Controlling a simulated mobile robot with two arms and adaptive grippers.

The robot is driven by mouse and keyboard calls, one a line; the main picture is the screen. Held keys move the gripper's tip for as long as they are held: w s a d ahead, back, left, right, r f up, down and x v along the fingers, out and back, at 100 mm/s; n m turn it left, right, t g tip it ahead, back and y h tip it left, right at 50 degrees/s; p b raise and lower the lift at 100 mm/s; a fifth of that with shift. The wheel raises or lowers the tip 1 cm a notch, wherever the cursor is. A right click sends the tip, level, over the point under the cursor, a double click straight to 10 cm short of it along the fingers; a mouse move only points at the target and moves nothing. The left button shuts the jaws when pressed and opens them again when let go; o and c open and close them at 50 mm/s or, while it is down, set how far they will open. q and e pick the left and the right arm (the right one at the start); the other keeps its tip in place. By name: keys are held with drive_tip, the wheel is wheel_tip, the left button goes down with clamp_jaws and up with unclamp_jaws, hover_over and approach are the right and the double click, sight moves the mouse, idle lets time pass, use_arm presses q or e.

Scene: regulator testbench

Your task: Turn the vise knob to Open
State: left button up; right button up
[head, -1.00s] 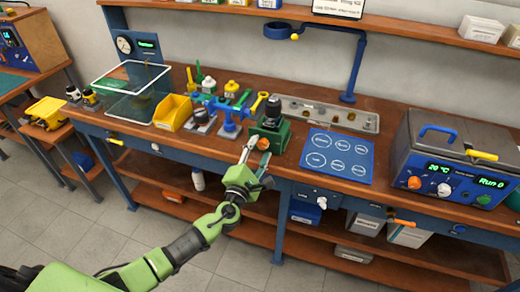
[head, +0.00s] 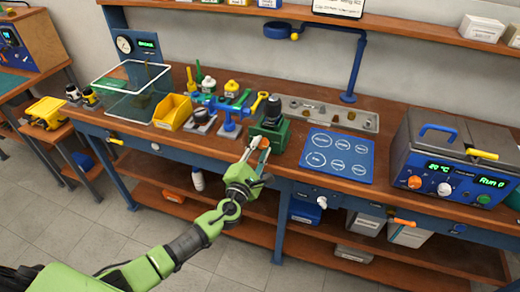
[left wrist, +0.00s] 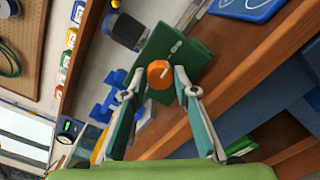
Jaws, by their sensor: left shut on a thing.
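The vise (head: 270,127) is a green block with a dark upper part near the bench's front edge, right of centre in the head view. Its orange knob (head: 264,142) faces the front. In the left wrist view the orange knob (left wrist: 158,74) sits on the green vise face (left wrist: 190,58) and shows a pale pointer line. My left gripper (head: 257,144) reaches up from below and is shut on the knob. Its two fingertips (left wrist: 154,90) lie on either side of the knob. Any label at the knob is too small to read. My right gripper is not in view.
A blue valve assembly with a yellow handle (head: 261,102) stands close left of the vise. A blue mat with white circles (head: 337,157) lies to the right. A yellow bin (head: 172,112) and clear box (head: 125,100) stand further left. The bench edge runs beneath my gripper.

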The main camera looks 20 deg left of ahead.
use_arm(q)
drive_tip(key=n+b, duration=0.1)
drive_tip(key=n, duration=0.3)
drive_tip(key=shift+f+n+b, duration=0.15)
drive_tip(key=shift+n+b, duration=0.2)
drive_tip(key=shift+n, duration=0.05)
drive_tip(key=n+b, duration=0.1)
drive_tip(key=n, duration=0.3)
drive_tip(key=n+b, duration=0.2)
drive_tip(key=n, duration=0.3)
drive_tip(key=n+b, duration=0.1)
drive_tip(key=n, duration=0.3)
drive_tip(key=shift+n, duration=0.3)
drive_tip(key=n, duration=0.4)
drive_tip(key=shift+b, duration=0.35)
drive_tip(key=n, duration=0.8)
drive_tip(key=shift+n, duration=2.3)
drive_tip(key=shift+p, duration=0.3)
